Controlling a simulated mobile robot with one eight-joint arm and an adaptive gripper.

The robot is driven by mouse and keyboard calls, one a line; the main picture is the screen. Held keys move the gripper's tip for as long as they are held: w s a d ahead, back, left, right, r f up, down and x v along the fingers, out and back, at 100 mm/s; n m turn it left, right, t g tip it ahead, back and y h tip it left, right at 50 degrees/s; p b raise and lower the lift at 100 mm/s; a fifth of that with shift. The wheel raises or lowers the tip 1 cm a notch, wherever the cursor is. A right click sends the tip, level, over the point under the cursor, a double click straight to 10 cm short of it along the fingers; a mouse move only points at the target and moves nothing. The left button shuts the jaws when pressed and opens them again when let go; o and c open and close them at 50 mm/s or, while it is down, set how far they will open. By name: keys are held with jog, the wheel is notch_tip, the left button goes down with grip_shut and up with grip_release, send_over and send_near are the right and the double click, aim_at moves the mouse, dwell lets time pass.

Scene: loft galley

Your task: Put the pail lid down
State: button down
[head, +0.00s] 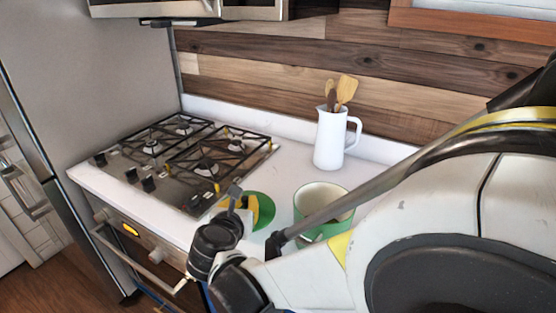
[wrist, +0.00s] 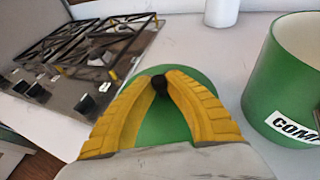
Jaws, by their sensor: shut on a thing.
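The pail lid (head: 264,209) is a green disc with a dark knob; it also shows in the wrist view (wrist: 165,124). My gripper (head: 237,203) has yellow fingers, shut on the lid's dark knob (wrist: 159,83) in the wrist view. The lid is over the white counter between the stove and the pail; I cannot tell whether it touches the counter. The green pail (head: 324,207) with a white inside stands open, right of the lid. It also shows at the right of the wrist view (wrist: 291,85), with part of a white label.
A gas stove (head: 187,160) with black grates lies left of the lid. A white jug (head: 330,140) with wooden utensils stands behind the pail. The white counter (head: 270,172) is bare between stove and jug. My arm hides the counter's right part.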

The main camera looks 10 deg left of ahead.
jog(key=shift+f+b, duration=1)
jog(key=shift+f, duration=1.55)
jog(key=shift+f, duration=0.2)
jog(key=c, duration=1.5)
grip_release()
jog(key=shift+r, duration=0.1)
jog(key=shift+r, duration=0.2)
jog(key=p+v, duration=0.3)
jog(key=v, duration=0.9)
jog(key=shift+s+p, duration=0.1)
jog(key=shift+p, duration=0.25)
